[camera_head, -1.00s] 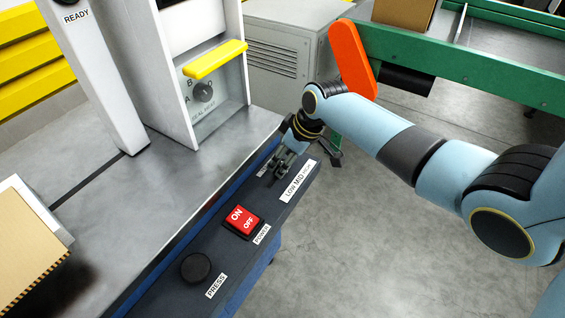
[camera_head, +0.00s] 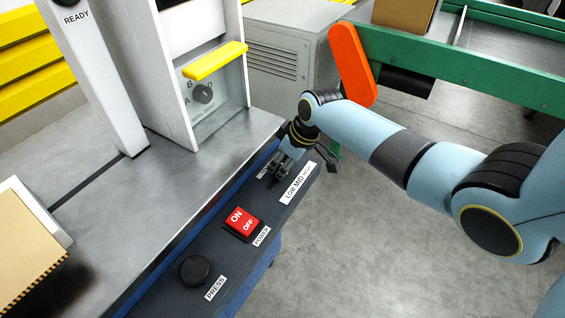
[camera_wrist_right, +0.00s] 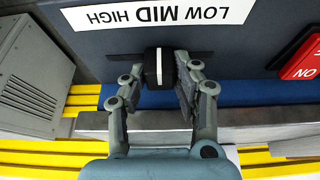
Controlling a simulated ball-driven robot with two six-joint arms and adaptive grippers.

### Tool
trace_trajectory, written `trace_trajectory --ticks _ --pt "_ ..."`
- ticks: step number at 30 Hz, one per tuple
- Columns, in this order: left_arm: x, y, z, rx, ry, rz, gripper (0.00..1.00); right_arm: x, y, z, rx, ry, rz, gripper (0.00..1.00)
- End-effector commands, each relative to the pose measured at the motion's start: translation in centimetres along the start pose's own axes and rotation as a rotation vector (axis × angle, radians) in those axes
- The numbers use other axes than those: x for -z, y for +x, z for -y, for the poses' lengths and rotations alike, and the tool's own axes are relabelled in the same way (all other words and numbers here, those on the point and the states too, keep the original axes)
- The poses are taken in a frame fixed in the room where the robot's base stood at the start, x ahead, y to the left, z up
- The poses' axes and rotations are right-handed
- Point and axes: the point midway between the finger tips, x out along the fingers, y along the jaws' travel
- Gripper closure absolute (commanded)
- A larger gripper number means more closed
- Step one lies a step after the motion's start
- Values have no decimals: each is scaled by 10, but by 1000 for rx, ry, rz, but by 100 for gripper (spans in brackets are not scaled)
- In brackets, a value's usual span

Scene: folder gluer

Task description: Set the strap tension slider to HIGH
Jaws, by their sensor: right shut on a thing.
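The strap tension slider's black knob (camera_wrist_right: 158,68) with a white line shows in the right wrist view. It sits near the middle of its dark slot (camera_wrist_right: 206,57), about level with MID on the white LOW MID HIGH label (camera_wrist_right: 160,14). The label appears upside down there, with HIGH at the left and LOW at the right. My right gripper (camera_wrist_right: 161,66) is shut on the knob, one finger on each side. In the head view my right gripper (camera_head: 274,173) is over the panel beside the label (camera_head: 298,184), and the knob is hidden. My left gripper is out of view.
The red ON/OFF power switch (camera_head: 240,219) and a round black press knob (camera_head: 195,269) are on the same panel. A grey metal bed (camera_head: 190,180) lies left of the panel. A green rail (camera_head: 455,70) and orange guard (camera_head: 351,64) stand behind my right arm.

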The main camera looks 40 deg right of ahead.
Motion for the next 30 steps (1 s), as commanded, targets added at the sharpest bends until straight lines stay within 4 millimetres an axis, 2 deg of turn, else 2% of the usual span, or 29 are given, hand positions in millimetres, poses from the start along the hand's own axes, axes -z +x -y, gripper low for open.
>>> trace_trajectory --ticks 6,12,15,22,23,28,30 --pt "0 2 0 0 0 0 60 0 1 -4 -1 -1 1 100" --pt "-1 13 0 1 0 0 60 -1 2 -35 -4 -1 2 100" --pt "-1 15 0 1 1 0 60 -1 1 -45 -2 -1 1 100" --pt "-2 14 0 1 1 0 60 0 0 -46 -4 -2 0 100" --pt "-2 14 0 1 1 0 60 0 0 -47 -5 -2 0 70" --pt "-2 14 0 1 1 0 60 0 0 -46 -4 -2 0 48" --pt "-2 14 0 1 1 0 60 0 0 -46 -3 -1 0 48"
